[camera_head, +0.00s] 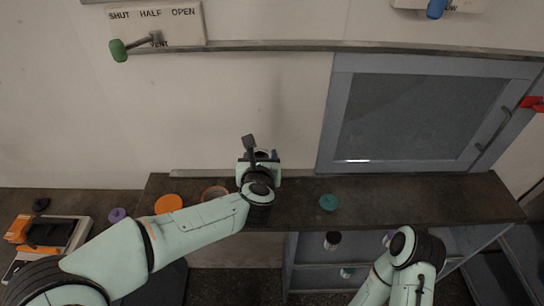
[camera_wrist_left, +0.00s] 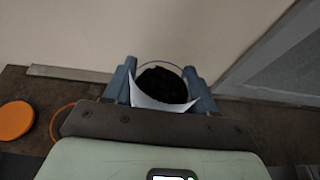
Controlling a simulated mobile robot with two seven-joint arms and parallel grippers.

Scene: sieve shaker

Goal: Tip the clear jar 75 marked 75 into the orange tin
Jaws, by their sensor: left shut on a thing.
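My left gripper (camera_head: 262,156) is above the back of the dark counter and shut on a clear jar (camera_wrist_left: 163,82). In the left wrist view the jar sits between the two blue fingers, with dark grainy stuff inside and a white label on its near side. Its number cannot be read. In the head view the jar is mostly hidden by the gripper. An open round container with an orange rim, seemingly the orange tin (camera_head: 213,193), stands just left of the gripper, partly behind my arm. Its rim also shows in the left wrist view (camera_wrist_left: 56,122). My right gripper is out of view.
A flat orange disc (camera_head: 168,203) lies left of the tin. A teal round thing (camera_head: 328,202) stands to the right on the counter (camera_head: 430,197). A grey-framed window panel (camera_head: 410,115) rises behind. An orange and black device (camera_head: 45,233) is at far left.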

